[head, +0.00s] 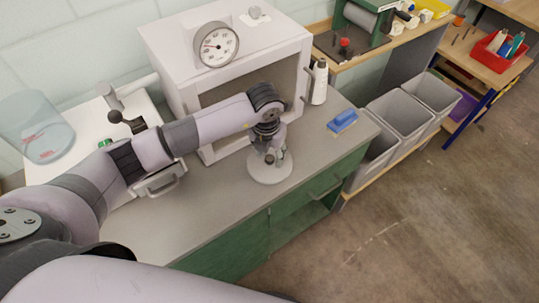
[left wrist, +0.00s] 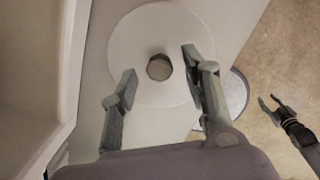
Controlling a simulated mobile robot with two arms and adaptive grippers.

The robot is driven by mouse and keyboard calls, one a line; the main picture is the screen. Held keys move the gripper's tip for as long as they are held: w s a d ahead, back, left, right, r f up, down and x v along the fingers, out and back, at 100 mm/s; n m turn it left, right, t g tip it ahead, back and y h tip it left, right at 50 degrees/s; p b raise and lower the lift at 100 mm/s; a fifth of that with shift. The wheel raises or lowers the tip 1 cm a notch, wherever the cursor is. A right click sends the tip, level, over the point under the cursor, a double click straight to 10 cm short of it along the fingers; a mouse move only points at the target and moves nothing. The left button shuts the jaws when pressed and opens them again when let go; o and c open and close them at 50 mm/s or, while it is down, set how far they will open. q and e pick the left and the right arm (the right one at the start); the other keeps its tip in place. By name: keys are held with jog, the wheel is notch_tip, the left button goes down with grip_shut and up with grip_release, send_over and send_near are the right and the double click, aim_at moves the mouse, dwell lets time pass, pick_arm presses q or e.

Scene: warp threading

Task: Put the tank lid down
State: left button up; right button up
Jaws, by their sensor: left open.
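The tank lid (head: 268,174) is a pale round disc with a knob on top. It appears to lie flat on the grey counter, in front of the white cabinet. In the left wrist view the lid (left wrist: 130,50) shows from above, with its dark round knob (left wrist: 159,67) near the middle. My left gripper (head: 271,156) is above the lid, pointing down. In the left wrist view its fingers (left wrist: 160,68) are spread on either side of the knob, with a gap on both sides. My right gripper (left wrist: 270,103) shows at the right of that view, fingers apart and empty, over the floor.
A white cabinet (head: 185,85) with a dial gauge (head: 215,45) stands behind the lid. A white bottle (head: 319,82) and a blue block (head: 342,121) are to the right. A clear tank (head: 38,130) is at the left. The counter (head: 200,222) is bare in front.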

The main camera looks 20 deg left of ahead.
aim_at(268, 162)
pick_arm(q)
notch_tip(268, 162, up, 11)
jog(key=s+b, duration=0.1)
jog(key=b, duration=0.1)
jog(key=shift+s+f+b, duration=0.15)
jog(key=shift+f+b, duration=0.05)
jog(key=shift+b, duration=0.1)
jog(key=shift+f, duration=0.1)
